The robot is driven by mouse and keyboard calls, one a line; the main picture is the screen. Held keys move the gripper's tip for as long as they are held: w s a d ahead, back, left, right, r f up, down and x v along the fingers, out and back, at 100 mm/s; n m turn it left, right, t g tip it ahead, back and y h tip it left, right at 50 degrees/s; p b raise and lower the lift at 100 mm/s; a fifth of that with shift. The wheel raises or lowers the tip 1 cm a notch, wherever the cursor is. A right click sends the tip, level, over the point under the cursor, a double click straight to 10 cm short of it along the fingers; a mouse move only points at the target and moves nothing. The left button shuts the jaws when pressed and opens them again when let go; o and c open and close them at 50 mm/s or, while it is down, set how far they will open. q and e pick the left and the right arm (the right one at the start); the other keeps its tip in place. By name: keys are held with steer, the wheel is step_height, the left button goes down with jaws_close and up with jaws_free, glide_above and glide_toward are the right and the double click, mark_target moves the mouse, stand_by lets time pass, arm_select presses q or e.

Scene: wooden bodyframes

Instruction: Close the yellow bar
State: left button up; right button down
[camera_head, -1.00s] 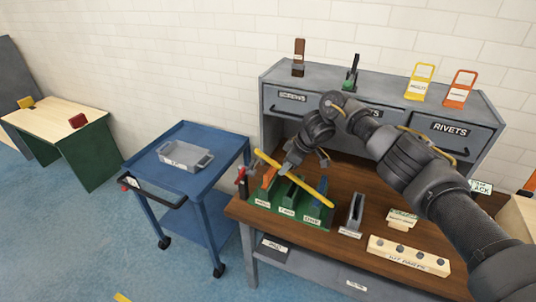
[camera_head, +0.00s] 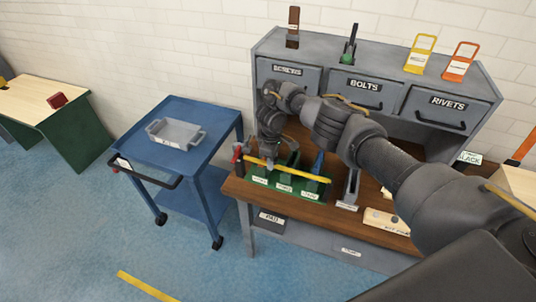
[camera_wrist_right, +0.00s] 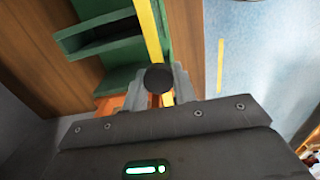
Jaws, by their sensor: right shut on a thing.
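The yellow bar (camera_head: 302,174) lies across the front of the green rack (camera_head: 262,172) on the wooden bench, sloping slightly down to the right. My right gripper (camera_head: 269,165) is at the bar's left part and shut on it. In the right wrist view, the fingers (camera_wrist_right: 158,88) close around a dark round knob (camera_wrist_right: 158,77) on the yellow bar (camera_wrist_right: 149,35). The green rack (camera_wrist_right: 105,45) shows beside the bar there. Whether the bar touches the rack cannot be told. My left gripper is not in view.
A blue cart (camera_head: 180,103) with a grey tray (camera_head: 175,134) stands left of the bench. Grey drawers (camera_head: 365,91) labelled BOLTS and RIVETS stand behind.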

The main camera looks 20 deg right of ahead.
steer(key=shift+s+d+f, duration=0.1)
steer(key=shift+s+f, duration=0.15)
steer(key=shift+f, duration=0.1)
steer(key=c, duration=1.3)
jaws_free()
steer(key=shift+c, duration=0.2)
steer(key=shift+o, duration=1.1)
steer(key=shift+w, duration=0.1)
steer(key=shift+r, duration=0.15)
